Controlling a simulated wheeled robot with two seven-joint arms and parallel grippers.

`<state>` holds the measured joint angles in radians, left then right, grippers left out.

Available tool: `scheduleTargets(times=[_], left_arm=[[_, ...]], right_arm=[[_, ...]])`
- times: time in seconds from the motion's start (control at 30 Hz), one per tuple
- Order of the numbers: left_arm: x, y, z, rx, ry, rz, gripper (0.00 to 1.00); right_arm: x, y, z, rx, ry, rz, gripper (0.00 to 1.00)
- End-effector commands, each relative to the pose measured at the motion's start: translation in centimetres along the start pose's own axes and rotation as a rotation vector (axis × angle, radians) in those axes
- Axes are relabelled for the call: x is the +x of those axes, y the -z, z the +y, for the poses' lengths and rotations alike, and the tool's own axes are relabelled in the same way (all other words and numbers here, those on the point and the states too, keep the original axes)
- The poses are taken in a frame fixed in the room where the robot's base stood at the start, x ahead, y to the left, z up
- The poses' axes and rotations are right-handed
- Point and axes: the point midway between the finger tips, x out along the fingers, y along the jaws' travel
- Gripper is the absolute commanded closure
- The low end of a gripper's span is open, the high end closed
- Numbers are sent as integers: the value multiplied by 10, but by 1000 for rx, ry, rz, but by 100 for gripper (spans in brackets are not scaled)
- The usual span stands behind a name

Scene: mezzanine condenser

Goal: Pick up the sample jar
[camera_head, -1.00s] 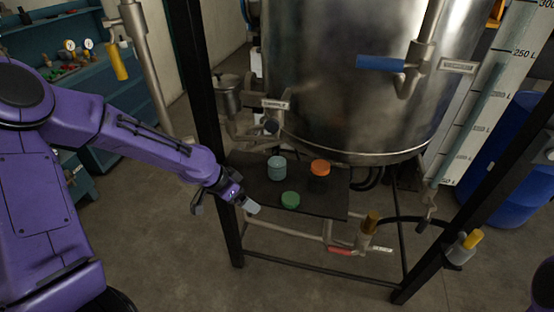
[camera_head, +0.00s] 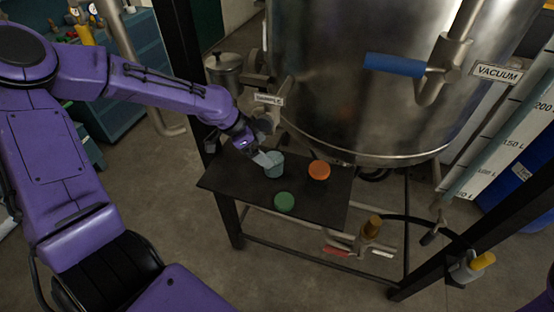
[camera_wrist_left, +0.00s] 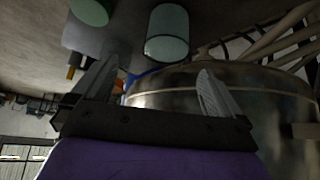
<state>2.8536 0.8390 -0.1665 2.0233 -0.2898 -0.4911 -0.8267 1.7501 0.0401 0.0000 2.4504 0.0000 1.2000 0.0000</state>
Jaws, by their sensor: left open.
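The sample jar appears to be the teal, glassy cylinder (camera_head: 275,168) standing upright on the dark shelf (camera_head: 235,188) below the steel vessel. It also shows in the left wrist view (camera_wrist_left: 167,35), beyond the fingertips. My left gripper (camera_head: 262,158) is at the jar's upper left side in the head view, its fingers pointing toward it. In the left wrist view its two fingers (camera_wrist_left: 157,75) are spread apart with nothing between them. Whether a finger touches the jar I cannot tell. My right gripper is not in view.
A green round piece (camera_head: 284,201) lies in front of the jar, and an orange one (camera_head: 319,170) lies to its right. The steel vessel (camera_head: 360,85) overhangs the shelf's back. A valve with a sample tag (camera_head: 268,99) is close above my left gripper. A dark frame post stands at left.

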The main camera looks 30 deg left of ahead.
Motion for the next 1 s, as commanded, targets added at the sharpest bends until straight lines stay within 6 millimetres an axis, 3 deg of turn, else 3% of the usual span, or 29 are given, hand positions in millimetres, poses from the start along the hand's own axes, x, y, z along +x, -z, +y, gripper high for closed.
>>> scheduleTargets(times=[0.6, 0.87, 1.0], left_arm=[[77, -5, -7, -3, 0, -1, 0], [80, -4, -8, -2, 1, 1, 0], [80, -5, -8, -2, 1, 1, 46]], right_arm=[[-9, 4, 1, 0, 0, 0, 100], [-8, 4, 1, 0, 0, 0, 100], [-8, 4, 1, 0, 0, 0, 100]])
